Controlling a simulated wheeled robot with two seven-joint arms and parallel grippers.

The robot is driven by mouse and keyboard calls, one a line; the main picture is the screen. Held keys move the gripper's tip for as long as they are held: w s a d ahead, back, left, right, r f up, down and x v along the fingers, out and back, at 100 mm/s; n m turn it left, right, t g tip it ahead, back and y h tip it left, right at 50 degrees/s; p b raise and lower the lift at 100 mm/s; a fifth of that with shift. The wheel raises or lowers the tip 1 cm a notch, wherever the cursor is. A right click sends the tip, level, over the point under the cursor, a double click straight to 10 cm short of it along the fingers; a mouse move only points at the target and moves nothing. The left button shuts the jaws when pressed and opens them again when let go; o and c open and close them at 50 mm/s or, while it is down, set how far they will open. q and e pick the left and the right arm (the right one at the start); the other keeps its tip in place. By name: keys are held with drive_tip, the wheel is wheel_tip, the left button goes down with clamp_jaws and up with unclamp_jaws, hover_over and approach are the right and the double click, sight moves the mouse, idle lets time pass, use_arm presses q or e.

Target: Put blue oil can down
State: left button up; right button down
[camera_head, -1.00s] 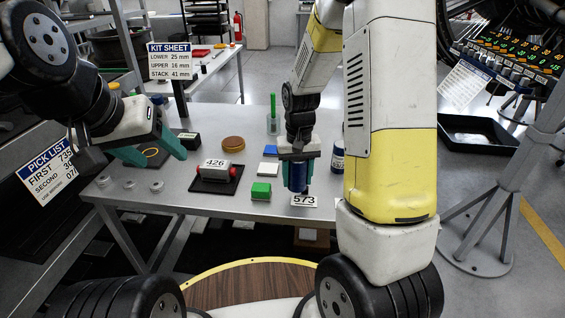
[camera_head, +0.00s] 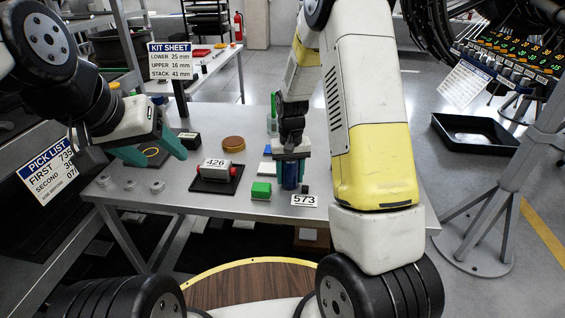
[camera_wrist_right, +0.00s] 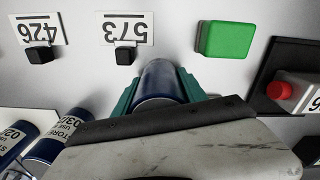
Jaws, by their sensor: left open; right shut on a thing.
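The blue oil can (camera_head: 289,175) is upright between the teal fingers of my right gripper (camera_head: 291,158), just behind the 573 card (camera_head: 304,200). In the right wrist view the can (camera_wrist_right: 160,82) sits between both fingers, its end pointing at the 573 card (camera_wrist_right: 125,28). I cannot tell whether its base touches the table (camera_head: 225,207). My left gripper (camera_head: 160,152) is open and empty over the table's left part.
A green block (camera_head: 261,190) and a grey-and-red part marked 426 (camera_head: 222,169) on a black pad stand left of the can. Other blue cans (camera_wrist_right: 50,140) show in the right wrist view. A brown disc (camera_head: 233,143) lies farther back.

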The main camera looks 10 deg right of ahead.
drive_tip(key=c, duration=0.6)
unclamp_jaws()
drive_tip(key=shift+f, duration=0.1)
drive_tip(key=shift+c, duration=0.2)
